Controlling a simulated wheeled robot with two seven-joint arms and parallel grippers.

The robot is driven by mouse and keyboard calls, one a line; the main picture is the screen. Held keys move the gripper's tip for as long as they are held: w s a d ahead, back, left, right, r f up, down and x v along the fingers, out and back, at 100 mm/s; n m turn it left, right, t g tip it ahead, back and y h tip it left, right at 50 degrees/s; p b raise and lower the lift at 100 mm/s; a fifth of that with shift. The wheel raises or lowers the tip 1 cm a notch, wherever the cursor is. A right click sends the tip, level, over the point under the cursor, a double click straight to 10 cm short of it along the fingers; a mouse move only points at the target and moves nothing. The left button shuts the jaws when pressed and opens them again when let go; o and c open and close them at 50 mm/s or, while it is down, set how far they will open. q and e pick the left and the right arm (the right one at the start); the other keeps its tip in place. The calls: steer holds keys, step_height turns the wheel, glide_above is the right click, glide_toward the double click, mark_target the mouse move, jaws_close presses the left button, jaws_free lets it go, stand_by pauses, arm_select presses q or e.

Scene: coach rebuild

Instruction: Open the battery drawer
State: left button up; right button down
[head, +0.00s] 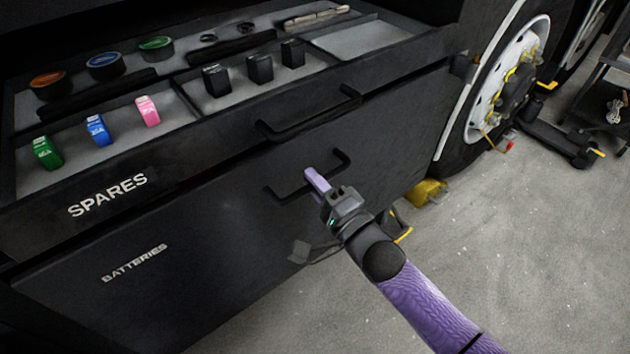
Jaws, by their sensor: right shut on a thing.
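The battery drawer (215,262) is the lower black drawer, labelled BATTERIES in white. Only its front shows, and no inside of it is visible. Its black bar handle (342,158) is on the right half of the front. My right gripper (316,181), with lilac fingers, reaches in from the lower right and is shut on this handle near its middle. The fingers cover part of the bar. My left gripper is out of view.
The SPARES drawer (108,195) above stands open with tape rolls, coloured boxes and black blocks in it. Its handle (310,113) juts out just above my right gripper. A wheel (510,80) and yellow chock (427,192) are to the right. Grey floor at lower right is clear.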

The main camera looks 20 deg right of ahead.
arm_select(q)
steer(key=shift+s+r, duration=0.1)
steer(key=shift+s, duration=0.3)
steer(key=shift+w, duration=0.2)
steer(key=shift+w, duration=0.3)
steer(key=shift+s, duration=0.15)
arm_select(e)
steer(key=shift+s, duration=0.1)
